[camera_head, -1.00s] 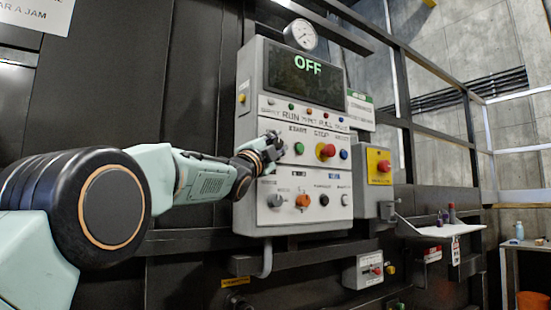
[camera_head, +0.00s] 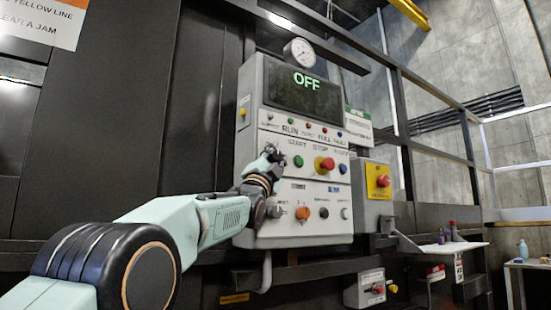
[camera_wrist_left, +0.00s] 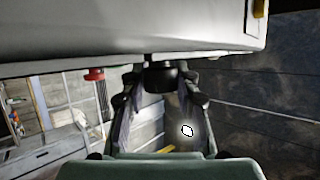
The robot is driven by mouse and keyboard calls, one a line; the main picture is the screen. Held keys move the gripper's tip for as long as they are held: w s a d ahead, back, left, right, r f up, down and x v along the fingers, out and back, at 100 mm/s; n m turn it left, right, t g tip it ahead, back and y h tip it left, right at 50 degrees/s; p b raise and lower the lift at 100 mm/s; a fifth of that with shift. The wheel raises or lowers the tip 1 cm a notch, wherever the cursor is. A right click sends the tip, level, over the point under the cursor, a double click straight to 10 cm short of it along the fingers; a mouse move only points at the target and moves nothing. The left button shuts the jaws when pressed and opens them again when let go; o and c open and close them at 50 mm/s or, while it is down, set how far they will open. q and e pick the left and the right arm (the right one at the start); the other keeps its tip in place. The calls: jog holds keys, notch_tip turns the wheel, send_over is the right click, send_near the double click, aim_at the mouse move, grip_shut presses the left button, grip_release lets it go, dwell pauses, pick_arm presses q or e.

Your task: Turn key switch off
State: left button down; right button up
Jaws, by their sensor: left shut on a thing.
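The control panel (camera_head: 258,215) is a grey box with a dark screen (camera_head: 290,95) reading OFF in green. My left gripper (camera_head: 270,155) is at the panel's left part, left of the green start button (camera_head: 298,161). In the left wrist view its two fingers (camera_wrist_left: 163,88) are shut on a dark, round part, which I take to be the key switch (camera_wrist_left: 162,73), under the panel face. The key switch is hidden by the gripper in the head view, and which way it points cannot be told. My right gripper is not in view.
A red stop button (camera_head: 325,165) and several knobs sit close by on the panel. A yellow box with a red button (camera_head: 383,181) is mounted to the right. A gauge (camera_head: 299,52) is above. A small shelf (camera_head: 440,247) sticks out at lower right.

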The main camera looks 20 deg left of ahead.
pick_arm(q)
jog(key=shift+d, duration=0.15)
jog(key=c, duration=1)
grip_release()
jog(key=shift+r, duration=0.1)
jog(key=shift+s, duration=0.15)
jog(key=shift+v, duration=5.95)
